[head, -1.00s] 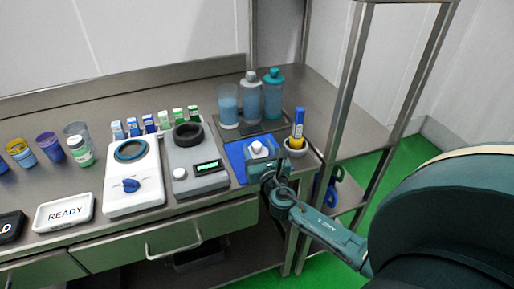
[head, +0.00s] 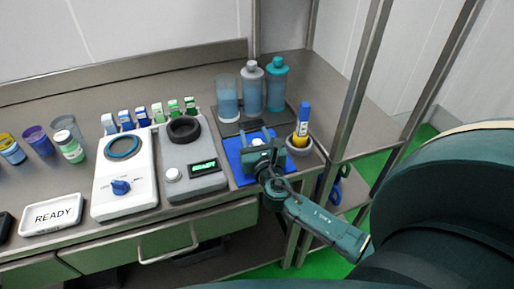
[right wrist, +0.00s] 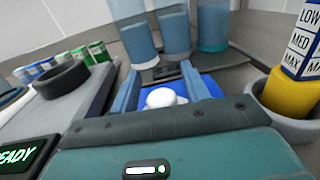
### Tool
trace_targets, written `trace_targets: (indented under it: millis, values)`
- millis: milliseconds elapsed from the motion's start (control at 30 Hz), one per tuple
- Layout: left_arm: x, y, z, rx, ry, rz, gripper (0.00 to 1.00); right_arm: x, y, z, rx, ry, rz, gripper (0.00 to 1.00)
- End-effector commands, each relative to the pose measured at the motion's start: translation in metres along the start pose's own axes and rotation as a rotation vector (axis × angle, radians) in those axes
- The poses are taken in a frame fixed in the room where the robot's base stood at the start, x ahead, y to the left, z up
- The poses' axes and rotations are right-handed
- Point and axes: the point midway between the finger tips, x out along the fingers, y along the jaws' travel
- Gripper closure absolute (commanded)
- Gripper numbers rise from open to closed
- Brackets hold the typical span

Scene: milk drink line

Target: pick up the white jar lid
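The white jar lid (right wrist: 161,98) lies on the blue mat (right wrist: 210,84) in the right wrist view, a small white round thing with a raised top. In the head view the lid (head: 257,142) is partly hidden by my right gripper. My right gripper (right wrist: 162,88) is open, with one blue finger on each side of the lid and a visible gap to it. In the head view the right gripper (head: 257,135) reaches over the blue mat (head: 234,148) from the front. Whether the fingers touch the mat I cannot tell. My left gripper is not in view.
A grey bowl (head: 299,148) holding a yellow and blue marker-like stick (head: 302,122) stands close right. Bottles (head: 275,85) stand on a dark tray behind. A grey scale (head: 177,155) with a green display is close left. A shelf post (head: 358,80) rises at right.

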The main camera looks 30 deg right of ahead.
Motion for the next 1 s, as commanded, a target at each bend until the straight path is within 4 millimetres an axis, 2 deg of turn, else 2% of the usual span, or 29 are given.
trace_targets:
  millis: [67,533,833,1000]
  values:
    - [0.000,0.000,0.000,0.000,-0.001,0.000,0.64,0.000,0.000,0.000,0.000,0.000,0.000,0.61]
    - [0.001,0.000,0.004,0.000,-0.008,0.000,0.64,0.000,0.000,0.000,0.000,0.000,0.000,0.99]
    - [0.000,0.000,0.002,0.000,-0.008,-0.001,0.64,0.001,0.000,0.004,0.000,-0.002,0.000,1.00]
    - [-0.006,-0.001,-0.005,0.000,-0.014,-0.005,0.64,0.001,-0.001,0.029,0.001,-0.004,0.000,1.00]
